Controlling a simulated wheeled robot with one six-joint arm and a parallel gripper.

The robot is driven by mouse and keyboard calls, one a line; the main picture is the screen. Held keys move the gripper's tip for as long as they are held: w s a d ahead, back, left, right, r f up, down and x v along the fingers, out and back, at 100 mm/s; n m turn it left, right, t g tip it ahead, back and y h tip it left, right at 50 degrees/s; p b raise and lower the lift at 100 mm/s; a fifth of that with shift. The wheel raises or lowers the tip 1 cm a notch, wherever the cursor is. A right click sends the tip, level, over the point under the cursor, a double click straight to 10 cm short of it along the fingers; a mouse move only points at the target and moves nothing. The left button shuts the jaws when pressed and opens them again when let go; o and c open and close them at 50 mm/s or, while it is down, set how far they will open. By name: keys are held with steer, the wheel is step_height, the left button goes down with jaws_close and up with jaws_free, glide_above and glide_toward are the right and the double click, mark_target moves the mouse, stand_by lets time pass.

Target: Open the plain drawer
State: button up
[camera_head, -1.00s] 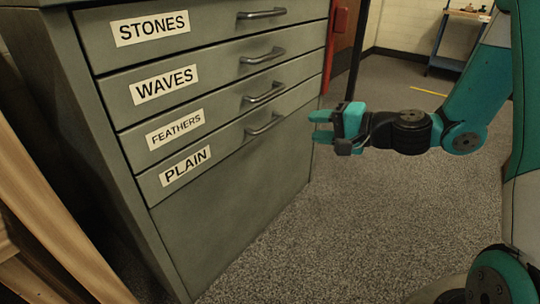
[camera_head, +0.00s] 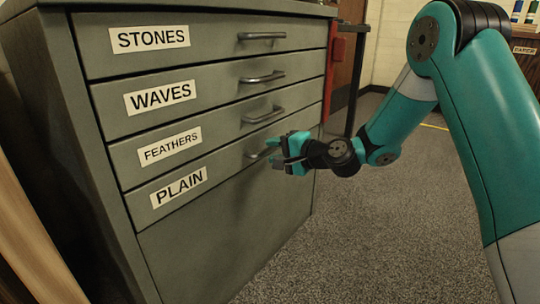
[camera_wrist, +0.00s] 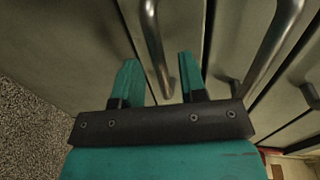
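The plain drawer (camera_head: 225,178) is the lowest of the labelled drawers in the grey-green cabinet and is shut. Its white label (camera_head: 179,187) reads PLAIN. Its metal bar handle (camera_head: 256,154) is partly hidden behind my gripper (camera_head: 273,152) in the head view. In the wrist view, my gripper (camera_wrist: 159,72) is open, and its two teal fingers stand on either side of a bar handle (camera_wrist: 155,45), with gaps showing at both sides. I cannot tell how deep the handle sits between the fingers.
The feathers drawer handle (camera_head: 262,115) is just above, and also shows right of my fingers in the wrist view (camera_wrist: 275,45). The waves (camera_head: 215,92) and stones (camera_head: 215,45) drawers are shut. A red object (camera_head: 335,75) is at the cabinet's right side. The speckled floor (camera_head: 350,240) in front is clear.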

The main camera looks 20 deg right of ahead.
steer(key=shift+x, duration=1.3)
jaws_close()
steer(key=shift+d, duration=0.15)
